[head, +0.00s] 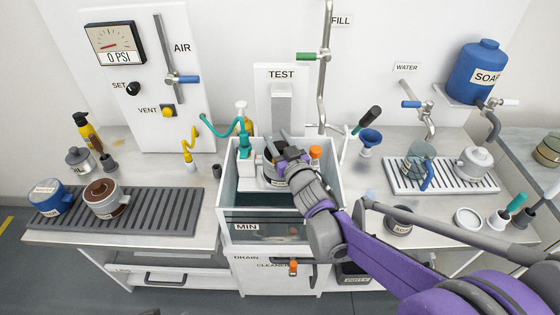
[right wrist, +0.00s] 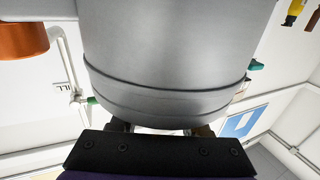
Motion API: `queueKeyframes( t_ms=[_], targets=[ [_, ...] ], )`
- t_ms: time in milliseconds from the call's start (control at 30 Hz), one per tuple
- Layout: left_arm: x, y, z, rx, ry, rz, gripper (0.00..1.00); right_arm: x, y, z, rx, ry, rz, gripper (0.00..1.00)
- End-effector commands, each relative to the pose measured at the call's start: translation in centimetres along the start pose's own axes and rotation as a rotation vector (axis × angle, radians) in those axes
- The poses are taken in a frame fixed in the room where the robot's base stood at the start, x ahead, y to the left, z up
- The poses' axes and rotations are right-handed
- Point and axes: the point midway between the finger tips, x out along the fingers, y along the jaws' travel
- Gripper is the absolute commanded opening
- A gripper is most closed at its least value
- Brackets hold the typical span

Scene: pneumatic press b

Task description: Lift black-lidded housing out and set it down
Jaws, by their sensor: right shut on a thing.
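The black-lidded housing (head: 272,168) is in the clear-walled test tank (head: 282,224) at the centre of the head view. My right gripper (head: 291,160) reaches over the tank's near side and is shut on the housing, covering part of it. In the right wrist view the housing's grey rounded body (right wrist: 170,60) fills the middle, close against the gripper's dark bar (right wrist: 160,152). The fingertips are mostly hidden behind it. I cannot tell whether the housing rests on the fixture or is raised from it. My left gripper is not in view.
A teal fitting and hose (head: 244,142) stand at the housing's left, and an orange cap (head: 315,152) at its right. A grey ribbed mat (head: 165,215) with a brown-lidded housing (head: 104,197) lies left. A white drain rack (head: 447,184) stands right. The mat's right half is clear.

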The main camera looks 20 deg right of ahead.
Motion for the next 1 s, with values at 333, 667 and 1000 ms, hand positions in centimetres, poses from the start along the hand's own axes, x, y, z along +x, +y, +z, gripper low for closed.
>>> queueKeyframes(
  t_ms=[333, 667, 1000],
  targets=[
    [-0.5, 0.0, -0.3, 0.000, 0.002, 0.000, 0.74, -2.4, -1.1, -0.1, 0.000, 0.001, -0.001, 0.00],
    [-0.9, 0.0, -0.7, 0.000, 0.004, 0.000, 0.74, -4.7, -2.0, -0.1, 0.000, 0.001, -0.002, 0.00],
    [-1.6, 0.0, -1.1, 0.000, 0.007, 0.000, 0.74, -7.0, -2.9, -0.2, 0.000, 0.002, -0.001, 0.00]
  ],
)
